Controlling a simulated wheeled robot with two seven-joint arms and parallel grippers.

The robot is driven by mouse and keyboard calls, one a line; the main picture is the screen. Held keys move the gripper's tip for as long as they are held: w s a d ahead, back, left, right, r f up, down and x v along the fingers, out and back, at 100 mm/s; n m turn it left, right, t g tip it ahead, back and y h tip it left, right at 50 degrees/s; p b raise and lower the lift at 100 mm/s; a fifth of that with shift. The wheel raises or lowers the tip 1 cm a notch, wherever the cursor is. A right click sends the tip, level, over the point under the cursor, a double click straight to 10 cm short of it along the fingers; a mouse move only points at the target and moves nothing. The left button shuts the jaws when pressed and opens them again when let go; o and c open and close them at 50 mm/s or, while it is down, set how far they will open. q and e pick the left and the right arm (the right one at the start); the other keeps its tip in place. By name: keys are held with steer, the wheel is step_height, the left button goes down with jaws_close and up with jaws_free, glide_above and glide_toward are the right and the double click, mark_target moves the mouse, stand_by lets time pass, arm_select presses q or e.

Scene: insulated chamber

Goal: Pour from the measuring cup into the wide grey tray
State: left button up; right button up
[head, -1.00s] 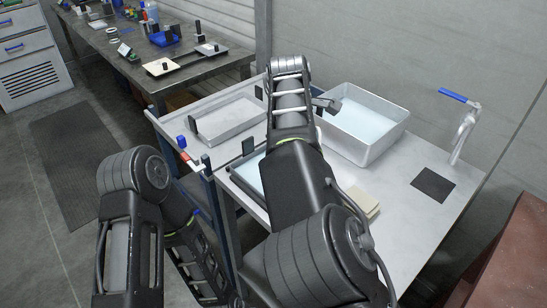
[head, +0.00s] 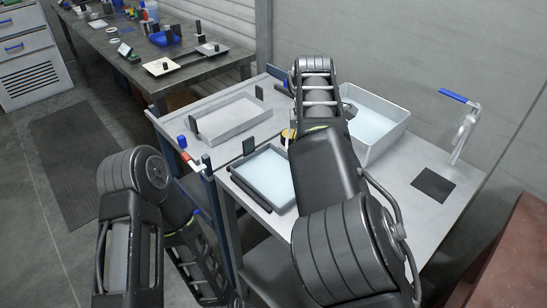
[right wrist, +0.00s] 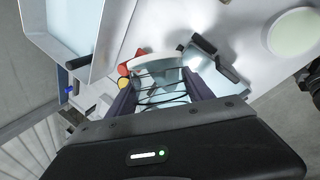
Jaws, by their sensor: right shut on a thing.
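The measuring cup (right wrist: 157,64) shows in the right wrist view as a pale, see-through vessel with dark lines. It sits between the purple-grey fingers of my right gripper (right wrist: 162,88), which is shut on it. In the head view my right arm hides the cup and most of the gripper. The wide grey tray (head: 232,135) looks empty and shallow, with black grips at its ends, on the bench left of my right arm. My left arm is at the lower left of the head view, its gripper out of view.
A smaller tray (head: 275,205) with pale blue liquid lies near the front edge. A deep white basin (head: 385,145) with blue liquid stands right of my arm. A blue-handled tap (head: 462,130) is at the right. The right wrist view shows a tray wall (right wrist: 105,30) at upper left.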

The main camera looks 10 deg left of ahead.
steer(key=shift+d+f+y, duration=0.2)
steer(key=shift+y, duration=0.1)
steer(key=shift+a, duration=0.25)
steer(key=shift+d, duration=0.1)
